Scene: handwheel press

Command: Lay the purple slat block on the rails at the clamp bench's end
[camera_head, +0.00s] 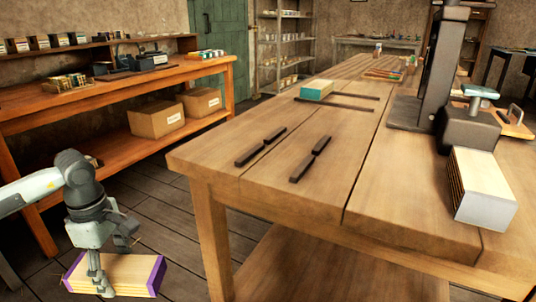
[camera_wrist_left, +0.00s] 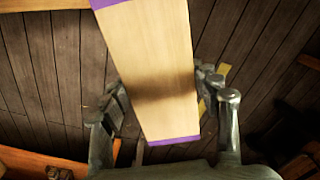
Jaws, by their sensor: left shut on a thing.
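The purple slat block (camera_head: 132,273), pale wood with purple ends, is held in my left gripper (camera_head: 103,272) at the lower left, in front of the bench's near left corner and apart from it. In the left wrist view the block (camera_wrist_left: 155,65) runs lengthwise between the fingers of the gripper (camera_wrist_left: 165,95). My right gripper is not in view.
A teal-topped block (camera_head: 317,90) lies by longer dark rails farther back. A white-ended slat block (camera_head: 485,190) sits at the right beside the dark press (camera_head: 440,80). A side bench (camera_head: 110,90) with cardboard boxes (camera_head: 157,118) stands at the left. The bench top around the near rails is clear.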

